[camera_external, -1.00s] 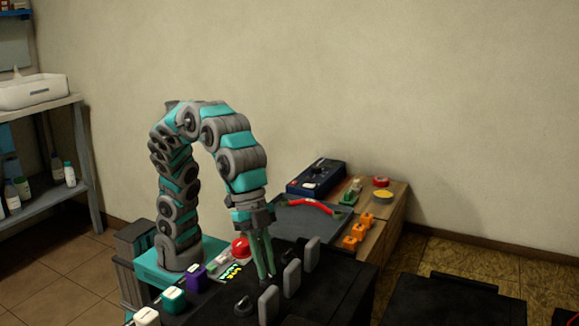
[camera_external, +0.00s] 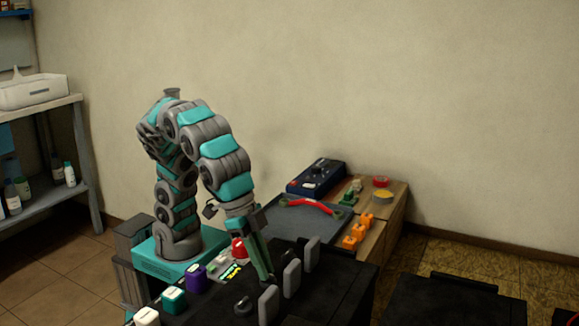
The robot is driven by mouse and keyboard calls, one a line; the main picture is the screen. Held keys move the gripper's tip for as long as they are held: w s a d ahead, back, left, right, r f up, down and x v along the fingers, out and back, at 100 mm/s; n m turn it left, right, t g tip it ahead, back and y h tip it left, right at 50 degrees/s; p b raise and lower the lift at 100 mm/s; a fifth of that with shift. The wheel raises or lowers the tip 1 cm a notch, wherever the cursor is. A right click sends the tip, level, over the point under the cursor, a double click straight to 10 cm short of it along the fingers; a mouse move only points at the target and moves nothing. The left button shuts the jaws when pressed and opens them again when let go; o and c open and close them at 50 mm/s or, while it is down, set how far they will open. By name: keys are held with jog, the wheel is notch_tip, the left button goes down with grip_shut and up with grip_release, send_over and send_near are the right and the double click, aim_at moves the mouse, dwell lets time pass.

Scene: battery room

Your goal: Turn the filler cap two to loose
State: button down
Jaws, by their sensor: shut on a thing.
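My gripper (camera_external: 268,279) reaches down to the black battery top (camera_external: 330,283), its long teal fingers slanting down to the right. It is shut on what looks like the middle filler cap, beside the middle grey upright plate (camera_external: 291,278). The fingers hide nearly all of that cap, so I cannot see how far it is turned. A dark round cap (camera_external: 243,306) shows at the near end, beside the near grey plate (camera_external: 268,303). The far grey plate (camera_external: 312,251) stands at the other end of the row.
A grey tray (camera_external: 275,221) with a red-handled tool (camera_external: 312,206), a blue box (camera_external: 318,178) and orange blocks (camera_external: 356,232) stand behind.

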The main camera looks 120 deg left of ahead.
jog(key=c, duration=0.9)
grip_release()
jog(key=shift+r, duration=0.1)
jog(key=v, duration=0.7)
jog(key=shift+r+b, duration=0.25)
jog(key=shift+b, duration=0.05)
jog(key=shift+s, duration=0.15)
